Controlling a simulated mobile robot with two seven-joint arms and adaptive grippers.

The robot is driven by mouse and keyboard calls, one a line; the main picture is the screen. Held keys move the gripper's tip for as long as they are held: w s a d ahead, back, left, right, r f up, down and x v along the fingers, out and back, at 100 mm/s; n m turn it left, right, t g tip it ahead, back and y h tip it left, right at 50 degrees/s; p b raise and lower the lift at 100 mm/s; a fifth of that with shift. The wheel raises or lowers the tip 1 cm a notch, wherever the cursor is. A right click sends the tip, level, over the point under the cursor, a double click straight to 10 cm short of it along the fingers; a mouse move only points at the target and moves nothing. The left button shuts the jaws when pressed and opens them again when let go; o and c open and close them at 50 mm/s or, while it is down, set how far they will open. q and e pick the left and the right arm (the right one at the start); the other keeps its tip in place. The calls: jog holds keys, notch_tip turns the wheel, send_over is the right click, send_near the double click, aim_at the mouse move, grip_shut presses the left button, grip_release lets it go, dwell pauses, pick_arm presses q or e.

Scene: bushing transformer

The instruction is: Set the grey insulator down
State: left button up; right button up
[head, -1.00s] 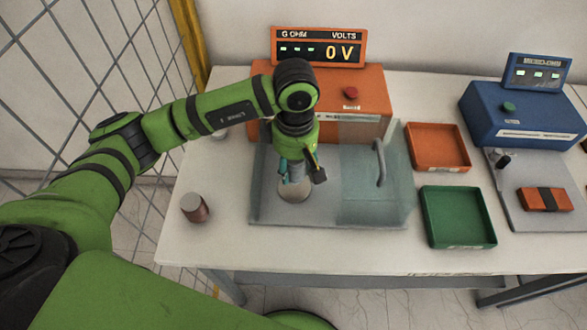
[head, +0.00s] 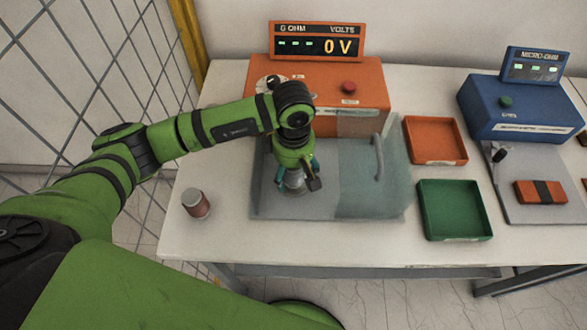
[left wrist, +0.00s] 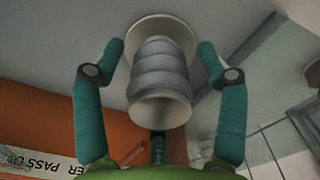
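The grey insulator (left wrist: 160,80) is ribbed and stands on a pale round plate (left wrist: 160,28) in the left wrist view. In the head view the insulator (head: 295,180) is partly hidden under my left gripper (head: 296,182). In the left wrist view the gripper (left wrist: 160,50) is open. Its teal fingers are spread on both sides of the insulator, with a visible gap on each side. My right gripper is in neither view.
An orange tester (head: 320,97) stands behind, with a clear guard (head: 372,180) right of my gripper. A brown insulator (head: 196,204) stands at the left. Orange (head: 435,140) and green (head: 455,210) trays and a blue meter (head: 520,108) are to the right.

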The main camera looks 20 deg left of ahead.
pick_arm(q)
jog(key=shift+r, duration=0.1)
jog(key=shift+r, duration=0.2)
notch_tip(320, 180, up, 10)
jog(key=b, duration=0.4)
jog(key=shift+r, duration=0.8)
dwell(0.5)
